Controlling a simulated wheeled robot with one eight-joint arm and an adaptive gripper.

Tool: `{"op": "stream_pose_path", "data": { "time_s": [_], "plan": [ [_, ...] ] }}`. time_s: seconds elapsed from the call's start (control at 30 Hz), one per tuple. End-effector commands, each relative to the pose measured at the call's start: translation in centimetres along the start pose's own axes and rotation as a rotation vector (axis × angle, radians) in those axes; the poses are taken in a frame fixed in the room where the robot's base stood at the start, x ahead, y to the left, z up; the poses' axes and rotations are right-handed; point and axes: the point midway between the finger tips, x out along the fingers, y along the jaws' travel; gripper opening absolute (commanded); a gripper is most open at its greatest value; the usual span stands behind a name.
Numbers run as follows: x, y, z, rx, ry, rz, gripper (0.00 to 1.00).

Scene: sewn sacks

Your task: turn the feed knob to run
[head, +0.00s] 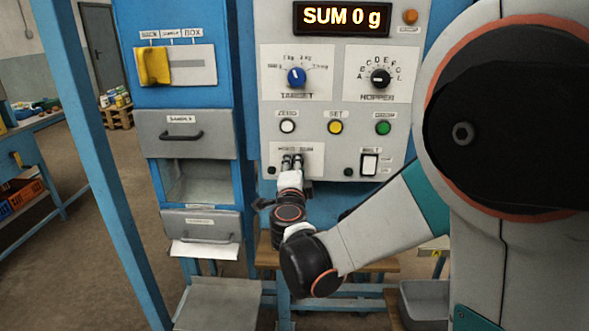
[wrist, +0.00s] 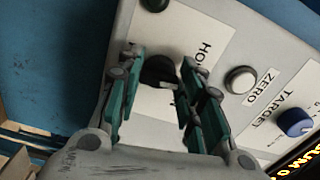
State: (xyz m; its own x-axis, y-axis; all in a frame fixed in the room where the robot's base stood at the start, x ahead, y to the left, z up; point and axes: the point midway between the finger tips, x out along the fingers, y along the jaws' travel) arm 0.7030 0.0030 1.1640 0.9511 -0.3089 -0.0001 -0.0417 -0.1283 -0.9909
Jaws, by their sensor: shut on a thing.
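The feed knob (wrist: 158,70) is a small black knob on a white plate of the grey control panel. In the wrist view it sits between the fingers of my gripper (wrist: 157,75), which are shut on it. The plate's label is partly covered, with "HO" readable. In the head view my gripper (head: 292,161) reaches up to this plate (head: 315,160) at the panel's lower left, and its fingers hide the knob. I cannot tell which way the knob points.
Above the plate are a white ZERO button (head: 287,126), a yellow button (head: 335,127) and a green button (head: 383,127). Higher are the blue TARGET knob (head: 296,77) and black HOPPER knob (head: 380,78). A BELT switch (head: 369,164) is to the right. The display (head: 342,18) reads "SUM 0 g".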

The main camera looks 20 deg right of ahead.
Motion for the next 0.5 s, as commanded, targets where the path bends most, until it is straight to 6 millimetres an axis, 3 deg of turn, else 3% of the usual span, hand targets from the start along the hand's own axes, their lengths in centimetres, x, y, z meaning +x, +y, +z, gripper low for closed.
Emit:
{"op": "stream_pose_path", "data": {
  "time_s": [0.5],
  "plan": [
    [-0.11,-0.06,-0.10,0.457,0.001,0.001,0.11]
  ]
}}
